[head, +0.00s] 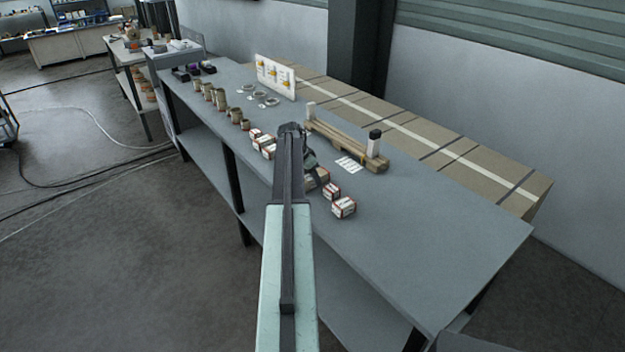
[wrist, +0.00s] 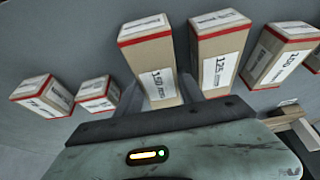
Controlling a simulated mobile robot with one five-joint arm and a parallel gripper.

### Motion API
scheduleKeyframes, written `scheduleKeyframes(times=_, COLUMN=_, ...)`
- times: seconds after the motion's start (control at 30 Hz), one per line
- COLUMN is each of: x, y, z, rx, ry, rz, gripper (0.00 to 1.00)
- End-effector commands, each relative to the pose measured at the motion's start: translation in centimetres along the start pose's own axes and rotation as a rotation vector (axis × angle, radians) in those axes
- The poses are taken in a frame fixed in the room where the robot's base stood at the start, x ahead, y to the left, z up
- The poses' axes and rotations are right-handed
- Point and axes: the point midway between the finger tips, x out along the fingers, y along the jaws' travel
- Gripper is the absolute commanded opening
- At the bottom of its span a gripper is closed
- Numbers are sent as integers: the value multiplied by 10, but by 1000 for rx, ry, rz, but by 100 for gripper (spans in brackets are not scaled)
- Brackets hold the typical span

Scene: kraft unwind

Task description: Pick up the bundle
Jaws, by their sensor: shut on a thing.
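My gripper (head: 309,160) is at the row of small boxes on the front half of the table, partly hidden behind my own arm in the head view. In the wrist view, my gripper (wrist: 158,100) is shut on the bundle (wrist: 155,80), a brown block with a red edge and a white label that seems to read 150. The bundle is central between the fingers. A similar brown block (wrist: 220,58), labelled 125, stands close on its right. I cannot tell whether the bundle touches the table.
More red-edged boxes (head: 344,207) stand in the row; two smaller ones (wrist: 98,92) show left in the wrist view. A wooden rack (head: 345,145) with posts lies behind. Several brown rolls (head: 218,98) stand farther left. The table's right part (head: 440,235) is clear.

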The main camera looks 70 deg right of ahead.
Motion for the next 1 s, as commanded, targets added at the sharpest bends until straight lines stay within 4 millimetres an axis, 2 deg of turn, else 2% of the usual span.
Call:
scheduleKeyframes(times=0.13, x=-8, y=0, z=-4, rx=0, ry=0, rz=0, gripper=0)
scheduleKeyframes(times=0.23, x=-22, y=0, z=-9, rx=0, ry=0, rz=0, gripper=0)
scheduleKeyframes(times=0.5, x=-76, y=0, z=-32, rx=1, ry=0, rz=0, gripper=0)
scheduleKeyframes(times=0.6, x=-90, y=0, z=-38, rx=1, ry=0, rz=0, gripper=0)
scheduleKeyframes(times=0.7, x=-95, y=1, z=-40, rx=1, ry=0, rz=0, gripper=0)
scheduleKeyframes(times=1.0, x=-91, y=2, z=-40, rx=3, ry=0, rz=1, gripper=0)
